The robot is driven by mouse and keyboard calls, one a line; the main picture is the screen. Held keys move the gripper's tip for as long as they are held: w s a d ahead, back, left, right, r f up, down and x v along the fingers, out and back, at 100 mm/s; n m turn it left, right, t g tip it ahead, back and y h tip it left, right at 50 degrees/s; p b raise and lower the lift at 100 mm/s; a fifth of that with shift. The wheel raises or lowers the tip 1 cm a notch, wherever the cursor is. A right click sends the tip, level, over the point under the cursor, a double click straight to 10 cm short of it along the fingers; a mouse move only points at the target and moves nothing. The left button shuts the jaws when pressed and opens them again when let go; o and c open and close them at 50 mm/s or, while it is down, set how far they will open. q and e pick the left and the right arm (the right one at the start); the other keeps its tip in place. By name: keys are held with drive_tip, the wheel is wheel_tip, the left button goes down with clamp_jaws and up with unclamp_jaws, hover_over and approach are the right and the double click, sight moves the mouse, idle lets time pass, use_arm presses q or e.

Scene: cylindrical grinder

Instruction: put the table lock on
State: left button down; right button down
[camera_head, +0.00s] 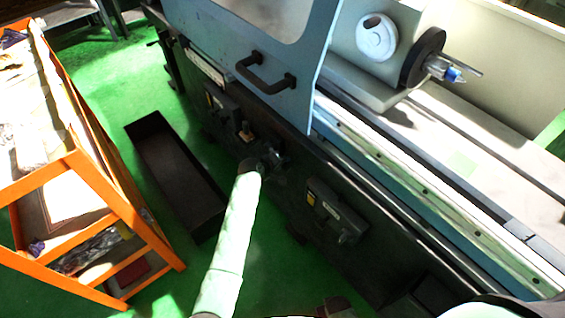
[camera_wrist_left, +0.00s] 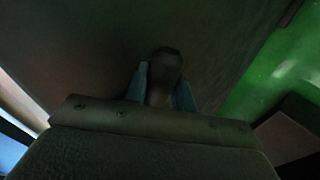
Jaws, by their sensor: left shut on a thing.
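My left gripper (camera_head: 273,159) is at the dark front of the grinder, below the blue door, with its pale arm rising from the bottom of the head view. In the left wrist view, the two bluish fingers of my left gripper (camera_wrist_left: 163,88) are shut on a dark rounded knob (camera_wrist_left: 166,66), one finger on each side. This knob appears to be the table lock's handle. In the head view it is hidden by the gripper and dark shadow, so its turn position cannot be told.
A blue door with a black handle (camera_head: 265,73) is above the gripper. A control box (camera_head: 336,213) juts out to the right. A long black tray (camera_head: 176,172) lies on the green floor, and an orange shelf (camera_head: 100,190) stands at left.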

idle(0.3)
use_arm(q)
drive_tip(key=c, duration=1.2)
unclamp_jaws()
drive_tip(key=shift+o, duration=0.2)
drive_tip(key=shift+s+a+r, duration=0.15)
drive_tip(key=shift+s+a, duration=0.05)
drive_tip(key=shift+a, duration=0.05)
drive_tip(key=b+v, duration=0.2)
drive_tip(key=v, duration=0.5)
drive_tip(key=shift+r, duration=0.15)
use_arm(e)
drive_tip(key=shift+g, duration=0.3)
drive_tip(key=shift+w+a+r, duration=0.1)
drive_tip(key=shift+a+r, duration=0.1)
drive_tip(key=shift+r, duration=0.6)
drive_tip(key=shift+w+a+r, duration=0.15)
drive_tip(key=shift+a+r, duration=0.05)
drive_tip(key=shift+r, duration=0.55)
drive_tip(key=shift+w+a+r, duration=0.1)
drive_tip(key=shift+a+r, duration=0.1)
drive_tip(key=shift+r, duration=0.6)
